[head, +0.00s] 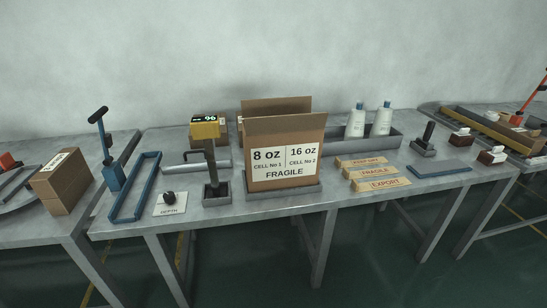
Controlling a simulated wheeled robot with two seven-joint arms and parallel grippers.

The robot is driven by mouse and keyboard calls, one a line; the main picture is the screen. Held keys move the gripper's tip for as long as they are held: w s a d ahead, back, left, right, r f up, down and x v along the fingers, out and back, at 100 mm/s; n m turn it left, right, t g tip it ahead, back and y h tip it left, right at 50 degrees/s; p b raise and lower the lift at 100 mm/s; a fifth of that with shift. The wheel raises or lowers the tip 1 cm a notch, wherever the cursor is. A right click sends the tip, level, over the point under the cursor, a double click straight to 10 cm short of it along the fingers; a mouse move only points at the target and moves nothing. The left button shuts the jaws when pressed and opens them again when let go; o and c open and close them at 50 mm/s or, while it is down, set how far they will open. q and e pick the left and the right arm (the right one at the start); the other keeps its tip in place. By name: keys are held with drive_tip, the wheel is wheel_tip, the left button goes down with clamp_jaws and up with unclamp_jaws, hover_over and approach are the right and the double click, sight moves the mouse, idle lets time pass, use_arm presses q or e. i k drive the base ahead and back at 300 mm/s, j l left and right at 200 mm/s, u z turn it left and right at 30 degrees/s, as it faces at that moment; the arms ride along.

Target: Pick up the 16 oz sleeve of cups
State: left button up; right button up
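Two white, upright, rounded items that look like wrapped sleeves of cups stand in a long grey tray (401,143) at the back of the middle table. One is the left white sleeve (355,122) and one is the right white sleeve (382,121). I cannot read a size on either. An open cardboard box (285,184) in front of them to the left is marked 8 oz for cell 1, 16 oz for cell 2 and FRAGILE. Its inside is hidden by its raised flap. Neither of my grippers is in view.
Wooden blocks marked FRAGILE and EXPORT (384,184) lie right of the box. A dark-handled tool in a grey holder (216,190), a yellow display (205,130) and a blue frame (134,188) stand left.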

sight(381, 125)
drive_tip(key=l+u, duration=0.2)
drive_tip(key=l, duration=0.6)
drive_tip(key=l+u, duration=0.15)
drive_tip(key=l, duration=0.7)
drive_tip(key=k+l+u, duration=0.2)
drive_tip(key=l, duration=0.55)
drive_tip(key=i+l, duration=0.05)
